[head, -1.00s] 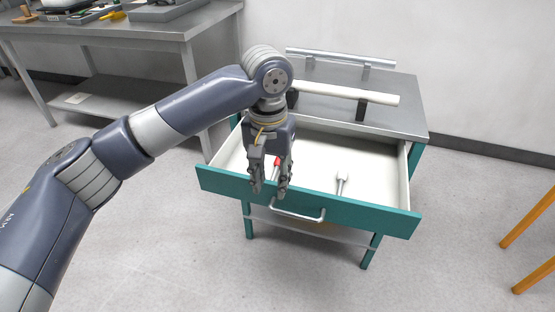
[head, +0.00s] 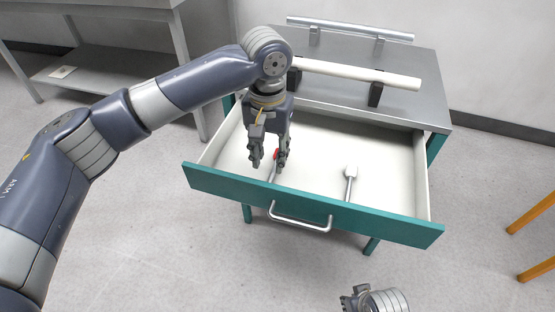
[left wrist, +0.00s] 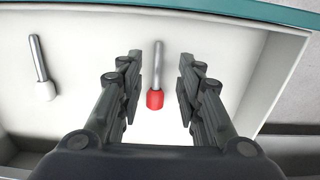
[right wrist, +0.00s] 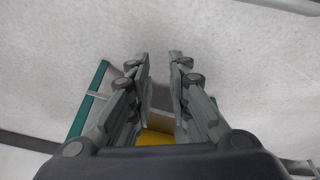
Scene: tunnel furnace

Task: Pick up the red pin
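The red pin has a red head and a grey metal shaft. It lies in the open drawer (head: 318,178), and its red head shows in the left wrist view (left wrist: 155,99). My left gripper (head: 268,165) is over the left part of the drawer, with its fingers apart. In the left wrist view the pin lies between the two fingers (left wrist: 160,85), with clear gaps on both sides. In the head view the gripper partly hides the pin (head: 275,165). My right gripper (right wrist: 160,62) has its fingers apart, with nothing held between the tips.
A white-headed pin (head: 350,178) lies in the drawer to the right. The drawer's teal front (head: 310,205) has a metal handle (head: 300,222). A grey cabinet top with a white bar (head: 357,73) stands behind. A grey table (head: 120,50) is at the upper left.

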